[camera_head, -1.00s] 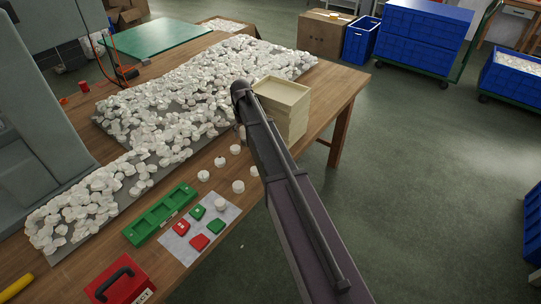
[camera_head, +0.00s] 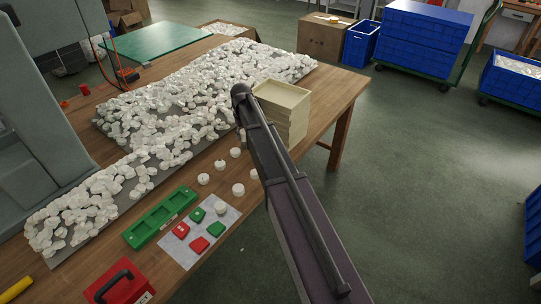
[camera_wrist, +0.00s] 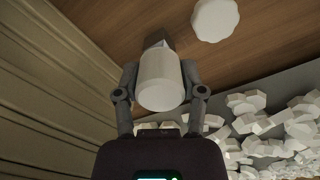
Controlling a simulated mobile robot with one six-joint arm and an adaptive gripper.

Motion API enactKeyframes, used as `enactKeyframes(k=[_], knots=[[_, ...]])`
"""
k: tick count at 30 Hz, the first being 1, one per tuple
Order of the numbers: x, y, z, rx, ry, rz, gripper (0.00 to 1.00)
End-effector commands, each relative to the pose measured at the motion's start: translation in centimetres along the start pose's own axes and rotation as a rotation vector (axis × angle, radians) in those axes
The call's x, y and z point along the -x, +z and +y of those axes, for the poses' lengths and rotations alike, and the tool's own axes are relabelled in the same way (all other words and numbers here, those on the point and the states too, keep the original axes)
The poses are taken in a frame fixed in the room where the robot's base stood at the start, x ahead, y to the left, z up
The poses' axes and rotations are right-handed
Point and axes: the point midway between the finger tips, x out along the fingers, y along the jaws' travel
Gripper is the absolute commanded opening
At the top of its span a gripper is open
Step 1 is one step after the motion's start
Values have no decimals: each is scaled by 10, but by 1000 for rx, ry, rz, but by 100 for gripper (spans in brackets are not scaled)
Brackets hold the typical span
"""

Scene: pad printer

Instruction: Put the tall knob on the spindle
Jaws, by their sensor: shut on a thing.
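In the wrist view a tall, smooth white knob (camera_wrist: 160,82) sits between the two fingers of my gripper (camera_wrist: 162,72), which is shut on it. A dark grey block (camera_wrist: 157,43) shows just beyond the knob; I cannot tell what it is. In the head view my arm hides the gripper and the held knob, beside the cream tray stack. I cannot make out the spindle in either view.
Stacked cream trays (camera_head: 283,95) stand close at the gripper. Loose white knobs (camera_head: 238,189) stand on the wooden table near my arm. A large pile of white parts (camera_head: 190,90) covers a grey mat. A green holder (camera_head: 160,216) and red box (camera_head: 118,282) are at the front.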

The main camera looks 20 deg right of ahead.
Motion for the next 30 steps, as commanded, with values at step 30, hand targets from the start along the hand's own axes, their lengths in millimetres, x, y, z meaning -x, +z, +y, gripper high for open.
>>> enactKeyframes(k=[30], knots=[[40,0,0,0,0,0,0]])
